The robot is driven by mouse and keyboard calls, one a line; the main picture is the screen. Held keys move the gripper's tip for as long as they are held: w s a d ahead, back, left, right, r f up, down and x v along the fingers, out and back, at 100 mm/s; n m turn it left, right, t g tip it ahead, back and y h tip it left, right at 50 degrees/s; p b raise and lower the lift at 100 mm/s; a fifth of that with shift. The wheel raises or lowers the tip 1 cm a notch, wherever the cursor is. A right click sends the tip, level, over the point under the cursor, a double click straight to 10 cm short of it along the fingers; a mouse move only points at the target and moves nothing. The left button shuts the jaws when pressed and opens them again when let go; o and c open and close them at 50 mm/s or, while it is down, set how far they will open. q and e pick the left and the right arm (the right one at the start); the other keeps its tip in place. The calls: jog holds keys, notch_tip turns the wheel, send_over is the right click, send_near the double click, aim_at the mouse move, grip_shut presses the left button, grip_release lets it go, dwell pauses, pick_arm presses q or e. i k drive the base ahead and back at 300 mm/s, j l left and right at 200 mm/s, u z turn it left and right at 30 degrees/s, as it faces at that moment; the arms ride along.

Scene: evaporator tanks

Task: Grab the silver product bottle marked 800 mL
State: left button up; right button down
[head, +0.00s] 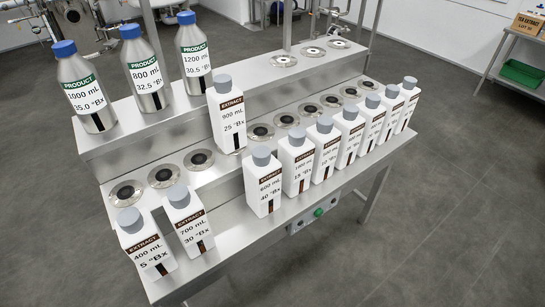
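The silver product bottle marked 800 mL (147,92) stands upright on the upper shelf (185,129) of the metal bench at the left. It has a blue cap, a green PRODUCT band and a label reading 800 mL, 32.5 °Bx. A silver bottle marked 1000 mL (95,118) stands to its left and one marked 1200 mL (195,73) to its right, both with blue caps. Neither of my grippers shows in the head view.
White extract bottles with grey caps stand along the lower front level, such as the 400 mL (150,262) and 700 mL (190,235) ones. A 900 mL extract bottle (229,135) stands higher, right of the silver bottles. Round ports (199,159) line the bench. The floor (440,215) at right is clear.

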aim_at(139, 59)
jog(key=j+u, duration=0.2)
jog(key=u, duration=0.25)
jog(key=j+u, duration=0.15)
jog(key=u, duration=0.3)
jog(key=i, duration=0.05)
